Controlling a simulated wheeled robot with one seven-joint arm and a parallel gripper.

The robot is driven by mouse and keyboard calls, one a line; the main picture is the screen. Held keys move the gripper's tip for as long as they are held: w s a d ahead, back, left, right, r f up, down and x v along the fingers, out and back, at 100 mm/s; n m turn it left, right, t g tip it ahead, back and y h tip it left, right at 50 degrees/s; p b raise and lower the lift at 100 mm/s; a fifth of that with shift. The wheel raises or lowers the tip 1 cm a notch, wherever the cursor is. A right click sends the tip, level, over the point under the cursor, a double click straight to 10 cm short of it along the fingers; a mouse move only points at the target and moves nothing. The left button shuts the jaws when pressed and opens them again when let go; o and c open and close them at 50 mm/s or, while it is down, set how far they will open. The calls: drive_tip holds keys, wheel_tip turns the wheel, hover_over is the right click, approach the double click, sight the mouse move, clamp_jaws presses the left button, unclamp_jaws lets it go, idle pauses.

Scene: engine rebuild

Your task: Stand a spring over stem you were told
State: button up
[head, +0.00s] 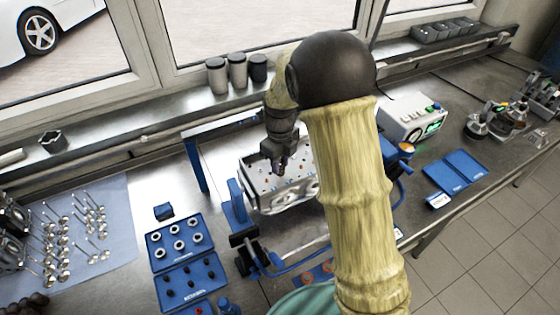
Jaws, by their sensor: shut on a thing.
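The cylinder head (257,193) is a pale metal block on a stand in the middle of the bench. Its top face has several small stems and holes, some with orange tips. My gripper (279,169) points down just above the head's top face, near its middle. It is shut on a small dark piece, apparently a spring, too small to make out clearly. I cannot tell whether the piece touches a stem. My arm hides the right part of the head. A blue tray (153,256) at the left holds several pale rings.
A second blue tray (160,293) holds small dark pieces. Valves (61,247) lie on a blue mat (118,195) at far left. A grey instrument (408,118), a flat blue case (455,172) and metal fixtures (500,118) stand right. Dark cups (237,70) line the sill.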

drive_tip(key=shift+f, duration=0.4)
drive_tip(key=o, duration=1)
drive_tip(key=shift+o, duration=0.2)
wheel_tip(320, 180, up, 18)
drive_tip(key=b, duration=0.3)
drive_tip(key=shift+f, duration=0.25)
